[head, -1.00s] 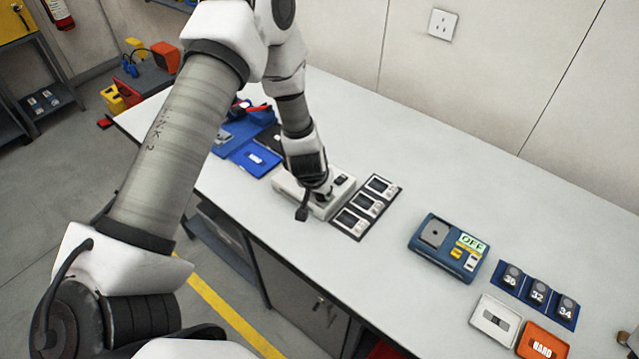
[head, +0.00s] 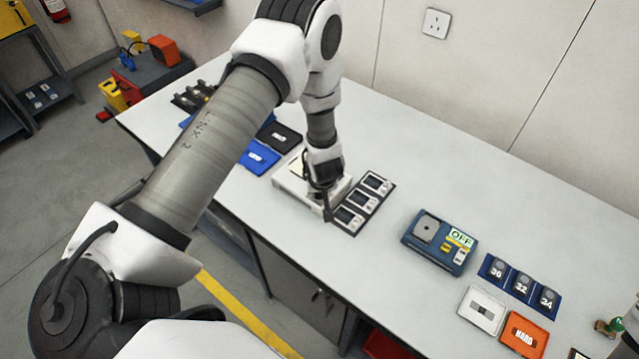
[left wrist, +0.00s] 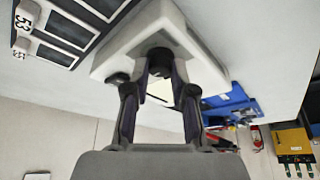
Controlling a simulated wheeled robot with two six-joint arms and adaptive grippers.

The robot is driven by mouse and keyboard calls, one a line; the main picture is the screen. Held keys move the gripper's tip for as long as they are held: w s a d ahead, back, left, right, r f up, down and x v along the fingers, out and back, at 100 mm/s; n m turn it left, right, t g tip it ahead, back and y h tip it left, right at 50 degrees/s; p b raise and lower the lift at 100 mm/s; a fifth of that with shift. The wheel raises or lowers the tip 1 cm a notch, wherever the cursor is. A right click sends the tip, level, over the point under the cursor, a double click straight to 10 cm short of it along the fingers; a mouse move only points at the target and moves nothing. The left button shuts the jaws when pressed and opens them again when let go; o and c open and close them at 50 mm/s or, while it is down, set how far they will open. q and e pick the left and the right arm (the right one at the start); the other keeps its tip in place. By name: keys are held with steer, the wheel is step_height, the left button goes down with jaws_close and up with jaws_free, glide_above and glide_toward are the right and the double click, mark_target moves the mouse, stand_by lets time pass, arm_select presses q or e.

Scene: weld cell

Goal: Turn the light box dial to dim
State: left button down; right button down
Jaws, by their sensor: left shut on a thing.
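The light box (head: 290,187) is a low white box on the bench, left of a dark strip of framed films (head: 360,203). My left gripper (head: 325,195) reaches down onto its right part, and the arm and wrist hide much of the top. In the left wrist view, the light box (left wrist: 118,52) carries a round black dial (left wrist: 159,56). The two fingertips of my left gripper (left wrist: 160,72) are shut on this dial. A second small black control (left wrist: 117,78) sits beside it. The dial's setting cannot be read.
A blue device reading OFF (head: 439,243) stands right of the films. Numbered blocks (head: 520,285), a white plate (head: 480,310) and an orange HARD plate (head: 524,335) lie further right. Blue trays (head: 258,157) lie to the left. Bare bench separates the films and device.

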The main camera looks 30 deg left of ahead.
arm_select(q)
steer(key=shift+s, duration=0.1)
steer(key=c, duration=1)
jaws_free()
steer(key=shift+f, duration=0.1)
steer(key=shift+o, duration=0.2)
steer(key=shift+a, duration=0.1)
steer(key=v, duration=1.2)
steer(key=shift+w, duration=0.25)
